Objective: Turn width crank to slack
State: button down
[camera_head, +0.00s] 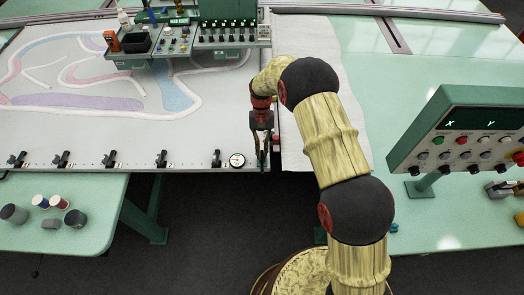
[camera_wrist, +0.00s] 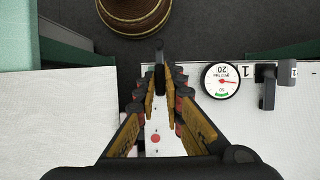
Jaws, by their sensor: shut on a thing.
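The width crank (camera_wrist: 159,47) shows as a small dark upright part between my fingertips in the wrist view. My gripper (camera_wrist: 160,75) points at the frame's front edge, with a finger on each side of the crank, and is shut on it. In the head view my gripper (camera_head: 263,165) hangs at the front edge and hides most of the crank. Beside it is a round white tension dial (camera_head: 237,160). In the wrist view the dial (camera_wrist: 221,80) has a red needle pointing right, away from the green band at the bottom.
Several black clamps (camera_head: 62,158) line the front rail left of the dial. A control console (camera_head: 470,140) stands at right. Cups and spools (camera_head: 60,202) stand on the left table.

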dwell(0.3)
jog(key=c, duration=2)
grip_release()
jog(key=shift+o, duration=0.5)
jog(key=v, duration=1.2)
